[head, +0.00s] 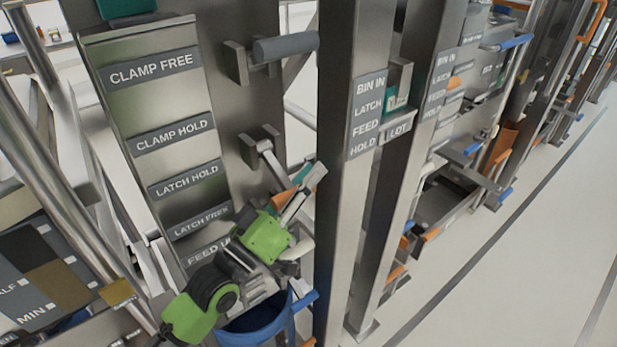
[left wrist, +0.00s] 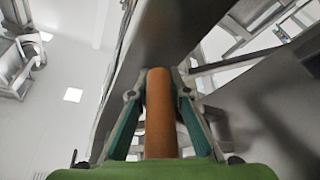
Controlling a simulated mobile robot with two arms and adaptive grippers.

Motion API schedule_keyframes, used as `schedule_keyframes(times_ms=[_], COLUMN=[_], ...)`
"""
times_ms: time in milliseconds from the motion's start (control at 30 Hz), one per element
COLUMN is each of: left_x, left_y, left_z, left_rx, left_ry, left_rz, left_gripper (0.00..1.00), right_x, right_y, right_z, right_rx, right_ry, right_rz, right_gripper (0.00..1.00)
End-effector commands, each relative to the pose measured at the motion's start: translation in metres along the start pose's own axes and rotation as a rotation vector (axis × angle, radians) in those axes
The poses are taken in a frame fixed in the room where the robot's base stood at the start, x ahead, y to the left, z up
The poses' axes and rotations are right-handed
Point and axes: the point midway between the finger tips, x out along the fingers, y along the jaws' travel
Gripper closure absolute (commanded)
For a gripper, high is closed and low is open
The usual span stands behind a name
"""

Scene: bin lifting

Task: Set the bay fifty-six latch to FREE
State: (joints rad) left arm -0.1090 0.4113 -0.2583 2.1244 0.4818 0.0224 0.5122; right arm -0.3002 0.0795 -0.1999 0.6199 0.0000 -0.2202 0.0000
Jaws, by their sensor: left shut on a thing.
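The latch lever (head: 268,155) runs from its bracket on the steel post down and to the right. Its orange grip (head: 284,198) is largely hidden by my left gripper (head: 304,182). In the left wrist view the orange grip (left wrist: 159,115) stands between the two teal-padded fingers of my left gripper (left wrist: 160,92), which are shut around it. The label plate reads LATCH HOLD (head: 187,180) and, below it, LATCH FREE (head: 199,222). No bay number is legible. My right gripper is not in view.
A clamp lever with a grey grip (head: 286,47) sticks out above the latch. A blue bin-like part (head: 256,326) is below my gripper. A steel upright (head: 342,200) stands close to the right. The floor (head: 530,220) is clear at the far right.

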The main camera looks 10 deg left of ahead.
Motion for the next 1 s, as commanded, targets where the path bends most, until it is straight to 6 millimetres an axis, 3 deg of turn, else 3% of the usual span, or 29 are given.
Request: schedule_keyframes(times_ms=[200,233,300,667,867,1000], left_x=[-0.001,-0.001,-0.001,-0.003,-0.028,-0.057], left_y=[-0.003,-0.003,-0.002,-0.001,-0.002,-0.002], left_z=[0.003,0.003,0.003,0.002,0.003,0.003], left_rx=[0.003,0.003,0.003,0.001,0.001,0.001], left_ry=[-0.008,-0.008,-0.007,-0.004,-0.009,-0.01], left_rz=[-0.006,-0.006,-0.006,-0.004,-0.005,-0.007], left_gripper=[1.0,0.75,0.64,0.64,0.64,0.64], right_x=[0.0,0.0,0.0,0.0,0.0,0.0], right_y=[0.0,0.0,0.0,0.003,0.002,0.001], right_z=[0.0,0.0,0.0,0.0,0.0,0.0], right_rx=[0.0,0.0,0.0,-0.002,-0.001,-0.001], right_ry=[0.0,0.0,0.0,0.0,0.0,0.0], right_rz=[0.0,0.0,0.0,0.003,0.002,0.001], right_gripper=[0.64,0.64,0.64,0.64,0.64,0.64])
